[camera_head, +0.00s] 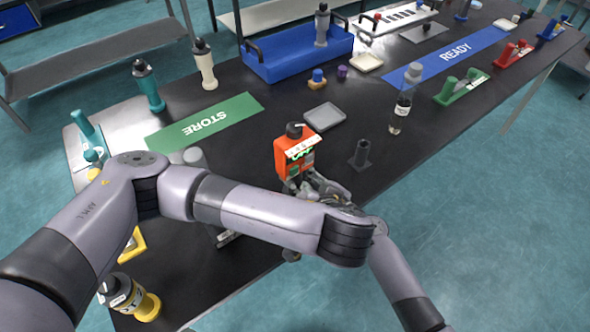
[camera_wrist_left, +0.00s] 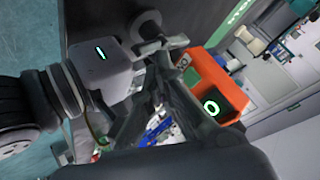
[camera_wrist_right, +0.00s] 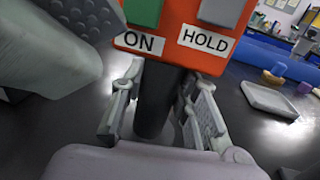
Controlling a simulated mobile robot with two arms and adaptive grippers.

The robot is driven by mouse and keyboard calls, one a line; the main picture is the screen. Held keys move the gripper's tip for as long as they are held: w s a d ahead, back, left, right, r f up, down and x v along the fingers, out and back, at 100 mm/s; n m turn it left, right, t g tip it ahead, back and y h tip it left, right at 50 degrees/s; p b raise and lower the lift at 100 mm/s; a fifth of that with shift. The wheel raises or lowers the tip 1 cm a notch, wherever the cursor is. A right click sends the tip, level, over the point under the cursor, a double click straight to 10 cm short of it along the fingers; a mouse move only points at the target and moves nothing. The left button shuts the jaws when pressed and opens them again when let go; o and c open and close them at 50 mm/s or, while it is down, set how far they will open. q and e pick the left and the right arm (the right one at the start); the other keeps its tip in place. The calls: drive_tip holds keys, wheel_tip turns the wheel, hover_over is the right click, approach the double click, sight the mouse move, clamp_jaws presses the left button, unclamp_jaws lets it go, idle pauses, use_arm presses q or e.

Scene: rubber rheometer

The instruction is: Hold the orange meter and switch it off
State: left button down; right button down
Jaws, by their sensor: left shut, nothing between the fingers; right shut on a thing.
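The orange meter (camera_head: 288,154) stands upright above the black table, with a dark knob on top and a lit green display. My right gripper (camera_wrist_right: 163,92) is shut around the dark post (camera_wrist_right: 155,105) under the meter's body. The right wrist view shows a green button (camera_wrist_right: 142,12) above ON and a grey button (camera_wrist_right: 222,11) above HOLD. My left gripper (camera_head: 312,184) is shut and empty, close to the meter's lower part. A grey ribbed part at the upper left of the right wrist view hides the meter's left side. In the left wrist view the meter (camera_wrist_left: 205,68) shows a glowing round mark.
A grey tray (camera_head: 325,116), a dark stand (camera_head: 360,156) and a clear bottle (camera_head: 403,104) stand close to the meter. A blue bin (camera_head: 290,58) is behind. The green STORE mat (camera_head: 205,121) and blue READY mat (camera_head: 440,58) lie flat.

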use_arm(q)
drive_tip(key=shift+s+d, duration=0.95)
drive_tip(key=shift+s, duration=0.3)
use_arm(e)
drive_tip(key=c, duration=1.2)
unclamp_jaws()
drive_tip(key=shift+o, duration=0.2)
drive_tip(key=v, duration=1.2)
